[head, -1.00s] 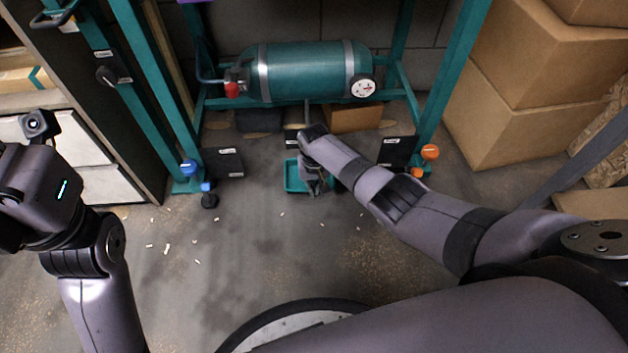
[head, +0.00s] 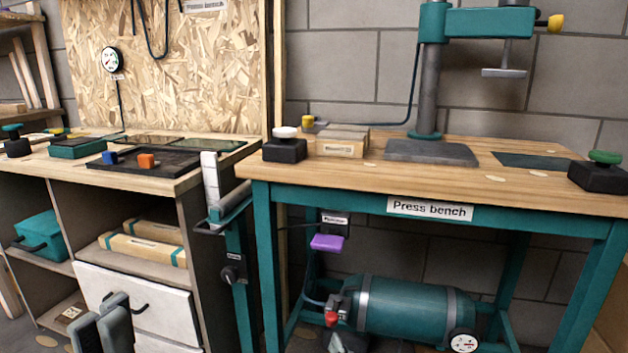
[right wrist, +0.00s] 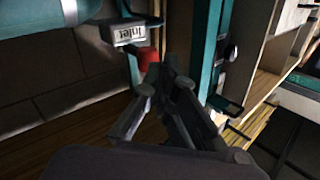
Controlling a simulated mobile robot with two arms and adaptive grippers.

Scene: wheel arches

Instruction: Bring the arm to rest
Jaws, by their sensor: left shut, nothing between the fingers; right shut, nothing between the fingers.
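My left gripper (head: 102,322) shows at the bottom left of the head view, its two dark fingers together in front of the white drawers. It is shut and empty. My right gripper (right wrist: 165,85) is shut and empty in the right wrist view, its fingertips near a red knob (right wrist: 149,57) in the picture. Whether they touch it I cannot tell. A small grey part of the right gripper (head: 346,342) seems to show below the tank in the head view. Most of both arms is out of view.
The press bench (head: 440,207) stands on teal legs, with a teal tank (head: 410,308) and red valve knob (head: 331,318) beneath. A purple block (head: 327,243) hangs below its top. A wooden cabinet with white drawers (head: 140,310) stands at left. Bench legs flank the tank.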

